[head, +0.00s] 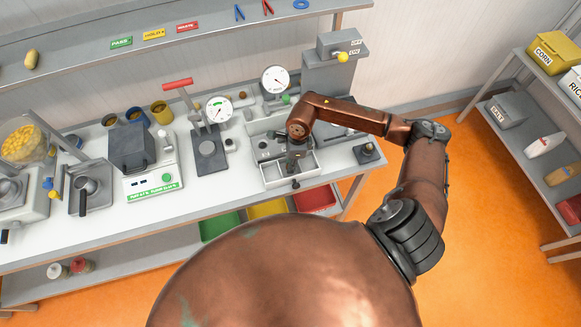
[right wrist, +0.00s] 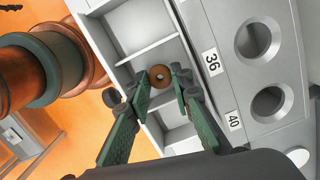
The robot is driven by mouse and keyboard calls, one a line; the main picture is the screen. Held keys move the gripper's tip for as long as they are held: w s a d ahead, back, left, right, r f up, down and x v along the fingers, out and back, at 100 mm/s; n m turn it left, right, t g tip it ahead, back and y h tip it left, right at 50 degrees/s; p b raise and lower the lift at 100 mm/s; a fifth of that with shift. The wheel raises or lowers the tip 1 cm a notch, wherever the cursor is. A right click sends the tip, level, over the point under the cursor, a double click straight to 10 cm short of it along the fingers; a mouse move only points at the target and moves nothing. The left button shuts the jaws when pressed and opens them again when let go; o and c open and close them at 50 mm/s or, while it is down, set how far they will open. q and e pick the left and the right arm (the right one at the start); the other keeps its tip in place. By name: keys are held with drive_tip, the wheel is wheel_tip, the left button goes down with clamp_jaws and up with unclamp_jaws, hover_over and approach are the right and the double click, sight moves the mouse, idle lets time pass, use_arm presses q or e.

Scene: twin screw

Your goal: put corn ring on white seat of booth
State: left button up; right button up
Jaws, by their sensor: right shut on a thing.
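My right gripper (head: 295,172) reaches down over a white divided tray (head: 272,182) on the bench. In the right wrist view the green fingers of this gripper (right wrist: 163,84) are shut on a small brown ring (right wrist: 160,76) with a hole through it. The ring is at the fingertips, above the tray's compartments (right wrist: 152,50). I cannot tell whether it touches the tray. A grey box with a yellow knob (head: 342,57) stands at the back right of the bench; I cannot make out a white seat there. My left gripper is not in view.
Beside the tray is a grey block with round holes (right wrist: 257,40), labelled 36 and 40. Dial gauges (head: 218,109) and a scale (head: 150,180) stand to the left on the bench. A yellow bin marked CORN (head: 555,52) is on the right shelf.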

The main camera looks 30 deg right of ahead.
drive_tip(key=s+r, duration=0.1)
drive_tip(key=r, duration=0.1)
drive_tip(key=s+a+r, duration=0.1)
drive_tip(key=r, duration=0.1)
drive_tip(key=s+a+r+b, duration=0.1)
drive_tip(key=s+r, duration=0.1)
drive_tip(key=shift+a, duration=0.25)
drive_tip(key=s+a+r+b, duration=0.2)
drive_tip(key=s+a+r, duration=0.25)
drive_tip(key=s, duration=0.35)
drive_tip(key=w+f+n+g+b, duration=0.1)
drive_tip(key=w+n, duration=0.4)
drive_tip(key=n, duration=0.6)
drive_tip(key=w+f+n+g+h+b, duration=0.1)
drive_tip(key=w+n, duration=0.4)
drive_tip(key=n, duration=0.7)
drive_tip(key=shift+d+f+b, duration=0.3)
drive_tip(key=shift+f+b, duration=0.35)
drive_tip(key=shift+b, duration=0.55)
